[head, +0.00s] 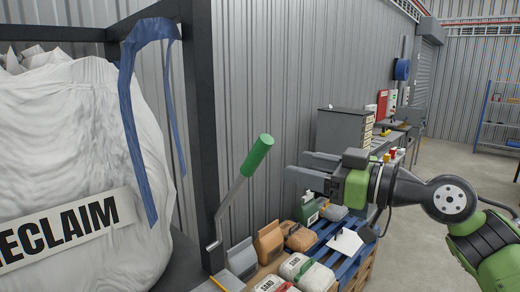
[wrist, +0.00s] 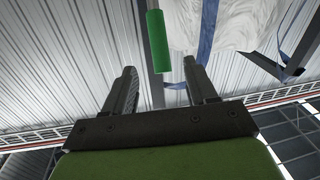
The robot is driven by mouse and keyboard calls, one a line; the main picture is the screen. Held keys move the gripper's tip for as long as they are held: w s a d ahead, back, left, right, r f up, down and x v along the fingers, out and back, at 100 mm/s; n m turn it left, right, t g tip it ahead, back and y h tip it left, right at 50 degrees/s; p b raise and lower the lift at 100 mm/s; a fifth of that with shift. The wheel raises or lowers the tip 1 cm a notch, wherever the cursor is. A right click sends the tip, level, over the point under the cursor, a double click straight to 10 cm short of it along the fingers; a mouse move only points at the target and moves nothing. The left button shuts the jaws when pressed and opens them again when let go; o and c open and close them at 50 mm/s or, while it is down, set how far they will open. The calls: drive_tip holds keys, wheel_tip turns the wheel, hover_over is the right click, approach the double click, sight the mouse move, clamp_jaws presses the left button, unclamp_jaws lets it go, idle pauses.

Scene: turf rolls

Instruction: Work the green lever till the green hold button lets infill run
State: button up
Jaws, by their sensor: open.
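The lever's green grip (head: 259,152) tops a grey metal rod (head: 232,205) that leans up and to the right from a dark frame post in the head view. My gripper (head: 297,166) is open and empty, to the right of the green grip, with its fingers pointing toward it and a visible gap between. In the wrist view the green grip (wrist: 158,42) shows ahead, between the lines of my two open fingers (wrist: 160,70); they do not touch it. I cannot make out a green hold button in either view.
A large white bag (head: 75,150) marked RECLAIM hangs at left in a dark frame (head: 199,110) with a blue strap (head: 133,110). Below the lever, several small sacks (head: 299,238) lie on pallets. A grey cabinet (head: 343,132) stands behind my gripper. Floor at right is clear.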

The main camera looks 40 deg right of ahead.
sight(257, 164)
drive_tip(key=w, duration=0.3)
drive_tip(key=w+a+p, duration=0.1)
drive_tip(key=w, duration=0.3)
drive_tip(key=w+a, duration=0.1)
drive_tip(key=w, duration=0.3)
drive_tip(key=shift+s, duration=0.15)
clamp_jaws()
